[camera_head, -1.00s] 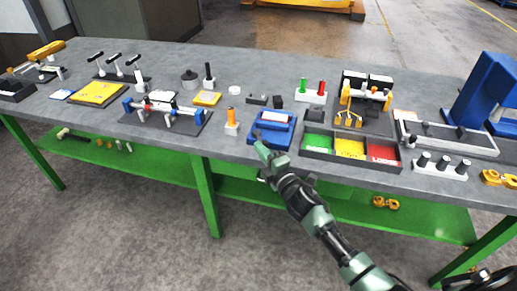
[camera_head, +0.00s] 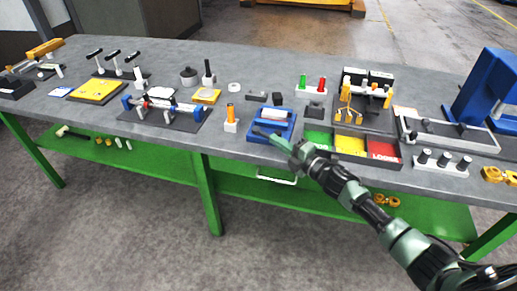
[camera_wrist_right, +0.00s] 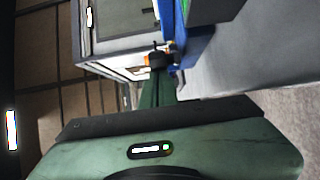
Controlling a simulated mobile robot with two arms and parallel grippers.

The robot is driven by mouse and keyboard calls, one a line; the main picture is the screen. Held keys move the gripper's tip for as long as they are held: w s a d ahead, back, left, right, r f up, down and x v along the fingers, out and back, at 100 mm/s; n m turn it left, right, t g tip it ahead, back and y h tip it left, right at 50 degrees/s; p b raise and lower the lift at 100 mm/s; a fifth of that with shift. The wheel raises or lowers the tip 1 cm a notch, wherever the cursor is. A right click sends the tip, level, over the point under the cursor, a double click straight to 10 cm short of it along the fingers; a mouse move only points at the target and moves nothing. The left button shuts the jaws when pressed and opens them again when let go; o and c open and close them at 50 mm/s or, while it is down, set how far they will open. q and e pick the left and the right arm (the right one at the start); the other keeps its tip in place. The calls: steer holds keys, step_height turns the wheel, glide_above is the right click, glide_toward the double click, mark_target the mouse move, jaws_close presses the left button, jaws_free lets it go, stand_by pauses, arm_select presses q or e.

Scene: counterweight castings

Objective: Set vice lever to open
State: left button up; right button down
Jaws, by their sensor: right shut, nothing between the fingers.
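A blue fixture (camera_head: 285,130) with a pale part (camera_head: 273,115) on top sits near the front edge of the bench. It may be the vice; I cannot tell its lever for sure. My right gripper (camera_head: 257,131) is shut and empty, with its tips over the front left of this fixture. Contact cannot be told. In the right wrist view the green fingers (camera_wrist_right: 158,92) point toward a small black part with an orange end (camera_wrist_right: 155,59), beside blue surfaces. My left gripper is not in view.
Red, yellow and green bins (camera_head: 350,146) stand just right of my gripper. An orange-topped post (camera_head: 231,117) stands close on the left. A dark plate with a blue-ended fixture (camera_head: 165,112) lies farther left. A large blue frame (camera_head: 485,90) stands far right.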

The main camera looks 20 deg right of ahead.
mark_target(280, 132)
steer(key=shift+w+d+b, duration=0.4)
steer(key=shift+d, duration=0.35)
steer(key=shift+w+d+b, duration=0.35)
steer(key=shift+d+b, duration=0.05)
steer(key=shift+d, duration=0.3)
steer(key=shift+w+d+r, duration=0.1)
